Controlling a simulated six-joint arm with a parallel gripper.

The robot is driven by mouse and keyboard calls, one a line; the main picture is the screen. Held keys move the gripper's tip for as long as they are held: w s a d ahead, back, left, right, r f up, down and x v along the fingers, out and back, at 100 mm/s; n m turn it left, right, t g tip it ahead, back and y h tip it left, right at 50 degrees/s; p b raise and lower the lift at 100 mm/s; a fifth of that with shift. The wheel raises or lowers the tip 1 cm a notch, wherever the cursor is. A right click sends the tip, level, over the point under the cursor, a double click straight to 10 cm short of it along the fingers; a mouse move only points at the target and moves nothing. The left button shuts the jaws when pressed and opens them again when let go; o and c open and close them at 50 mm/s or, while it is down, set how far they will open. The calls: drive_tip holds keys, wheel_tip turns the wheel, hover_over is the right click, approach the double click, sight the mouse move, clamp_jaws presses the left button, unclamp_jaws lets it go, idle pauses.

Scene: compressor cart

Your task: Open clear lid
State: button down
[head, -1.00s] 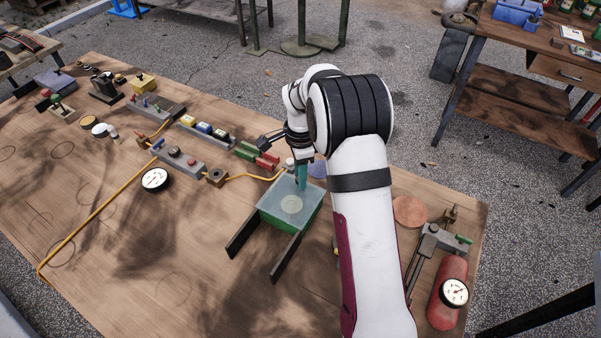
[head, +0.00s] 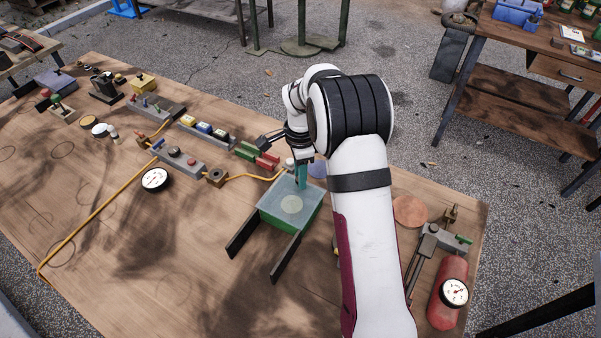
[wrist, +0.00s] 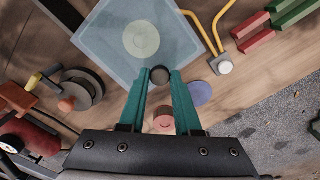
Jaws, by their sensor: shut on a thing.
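The clear lid (head: 279,205) is a translucent, pale panel on top of a green box (head: 283,223) on the wooden table. A pale disc shows through the lid. In the wrist view the lid (wrist: 113,47) fills the top middle, with a dark round knob (wrist: 159,75) at its near edge. My gripper (head: 302,178) has teal fingers and points down at the far edge of the box. In the wrist view my gripper (wrist: 160,80) is shut on the knob, one finger on each side. The lid looks flat on the box; any small gap is hidden.
Two dark bars (head: 285,258) stick out from the box's near side. Red and green blocks (head: 257,157) and a yellow hose (head: 247,177) lie to the left.

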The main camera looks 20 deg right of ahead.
drive_tip(key=s+a, duration=0.8)
drive_tip(key=shift+s+a, duration=0.2)
drive_tip(key=shift+a, duration=0.05)
drive_tip(key=c, duration=0.6)
unclamp_jaws()
wheel_tip(320, 180, up, 16)
drive_tip(key=shift+f, duration=0.1)
drive_tip(key=shift+s, duration=0.1)
